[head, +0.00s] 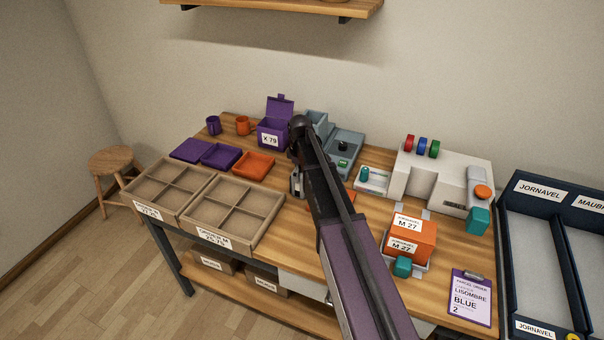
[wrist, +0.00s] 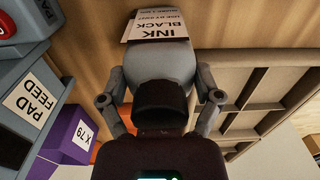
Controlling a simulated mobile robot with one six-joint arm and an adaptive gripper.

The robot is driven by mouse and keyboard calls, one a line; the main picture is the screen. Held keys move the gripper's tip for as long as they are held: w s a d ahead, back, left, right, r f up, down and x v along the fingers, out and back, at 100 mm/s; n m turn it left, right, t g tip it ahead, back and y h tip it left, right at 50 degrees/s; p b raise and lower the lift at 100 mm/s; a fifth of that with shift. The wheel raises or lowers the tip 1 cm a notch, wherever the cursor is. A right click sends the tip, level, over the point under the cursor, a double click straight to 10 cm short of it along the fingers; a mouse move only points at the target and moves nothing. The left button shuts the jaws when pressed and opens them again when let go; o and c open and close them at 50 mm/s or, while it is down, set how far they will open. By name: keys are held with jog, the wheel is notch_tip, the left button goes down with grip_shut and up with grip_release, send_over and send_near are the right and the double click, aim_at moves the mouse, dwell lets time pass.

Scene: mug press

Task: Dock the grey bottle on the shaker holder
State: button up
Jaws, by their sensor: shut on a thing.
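The grey bottle (wrist: 158,62) is between the two fingers of my gripper (wrist: 160,92) in the wrist view, with a white label reading "INK BLACK" at its far end. A dark round part sits at its near end. In the head view my gripper (head: 297,182) is over the table, left of the blue-grey machine, and my arm hides most of the bottle. The blue-grey machine (head: 345,146) has a black-and-green part on top; the wrist view shows its "PAD FEED" label (wrist: 30,100) at the left. I cannot make out which part is the shaker holder.
A purple "X 79" box (head: 271,132) stands left of the machine, near an orange tray (head: 254,165). Compartment trays (head: 233,212) lie at the front left. A white press (head: 445,180) and orange boxes (head: 412,238) stand to the right. My arm crosses the table's middle.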

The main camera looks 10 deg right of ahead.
jog(key=o, duration=1.1)
jog(key=shift+r, duration=0.1)
notch_tip(320, 180, up, 12)
jog(key=p, duration=1.2)
jog(key=s+a+m, duration=0.2)
jog(key=s+m, duration=0.8)
jog(key=s, duration=1.5)
jog(key=shift+s+m, duration=0.2)
jog(key=shift+m, duration=0.2)
